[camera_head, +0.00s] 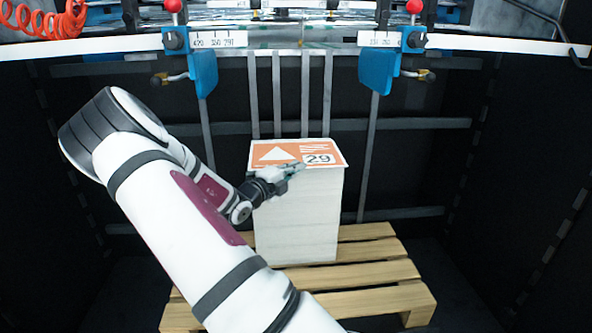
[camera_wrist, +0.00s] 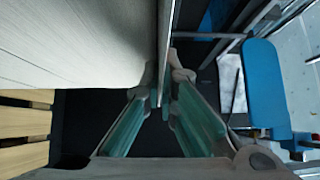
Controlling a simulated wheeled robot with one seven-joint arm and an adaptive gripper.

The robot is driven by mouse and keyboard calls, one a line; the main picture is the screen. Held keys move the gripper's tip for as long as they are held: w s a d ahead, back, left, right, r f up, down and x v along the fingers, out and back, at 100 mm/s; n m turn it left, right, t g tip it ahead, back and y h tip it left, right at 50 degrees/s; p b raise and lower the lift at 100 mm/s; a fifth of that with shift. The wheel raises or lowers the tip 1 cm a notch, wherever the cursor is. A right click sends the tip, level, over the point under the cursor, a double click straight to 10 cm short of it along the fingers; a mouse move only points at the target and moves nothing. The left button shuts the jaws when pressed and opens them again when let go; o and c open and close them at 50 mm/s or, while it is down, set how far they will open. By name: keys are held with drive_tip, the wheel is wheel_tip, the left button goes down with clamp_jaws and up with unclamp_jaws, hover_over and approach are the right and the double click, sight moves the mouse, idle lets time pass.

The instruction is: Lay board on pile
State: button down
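An orange and white board (camera_head: 272,153) with a white triangle and the number 29 is level over the top of the tall pale pile (camera_head: 300,222). My gripper (camera_head: 296,168) is at the board's near edge. In the wrist view, the fingertips (camera_wrist: 166,82) close from both sides on the thin board (camera_wrist: 165,40), seen edge-on. The pile (camera_wrist: 80,42) fills the upper left there, close beside the board. I cannot tell whether the board touches the pile all over.
The pile stands on a wooden pallet (camera_head: 370,271). Behind it are a metal rail with scales (camera_head: 300,40) and two blue brackets (camera_head: 203,72) (camera_head: 377,72). A red coiled hose (camera_head: 40,20) hangs at the upper left. Dark frame walls stand on both sides.

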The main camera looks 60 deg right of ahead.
drive_tip(key=shift+f, duration=0.15)
drive_tip(key=c, duration=1.8)
unclamp_jaws()
